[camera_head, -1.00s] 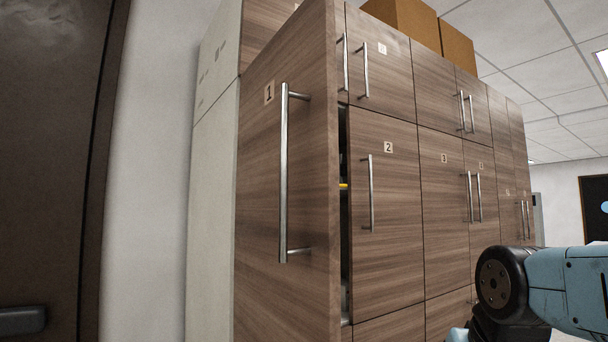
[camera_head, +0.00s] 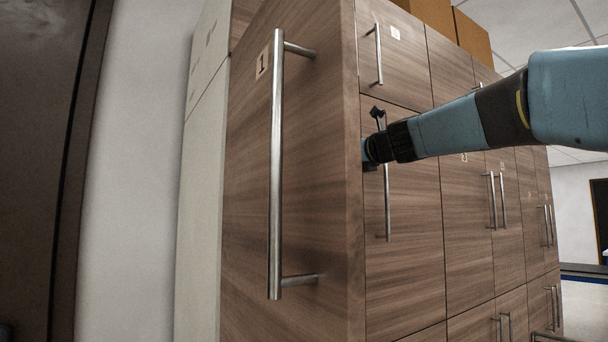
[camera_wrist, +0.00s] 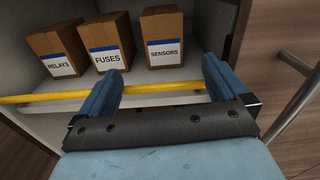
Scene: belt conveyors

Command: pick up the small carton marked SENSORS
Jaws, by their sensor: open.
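The small carton marked SENSORS (camera_wrist: 164,30) is a brown box with a white and blue label. It stands upright on a pale shelf in the wrist view, the rightmost of three cartons. My gripper (camera_wrist: 162,68) is open and empty, its blue fingers spread below the carton in the picture, with a gap to it. A yellow bar (camera_wrist: 160,88) runs across the shelf front, and is seen between my fingers. In the head view my wrist (camera_head: 390,143) reaches to the edge of door 1, which hides the fingers and the cartons.
The FUSES carton (camera_wrist: 106,42) and RELAYS carton (camera_wrist: 57,50) stand left of SENSORS. Door 1 (camera_head: 330,200) stands out at the front with a long handle (camera_head: 277,170). Another metal handle (camera_wrist: 296,105) is close on the right in the wrist view.

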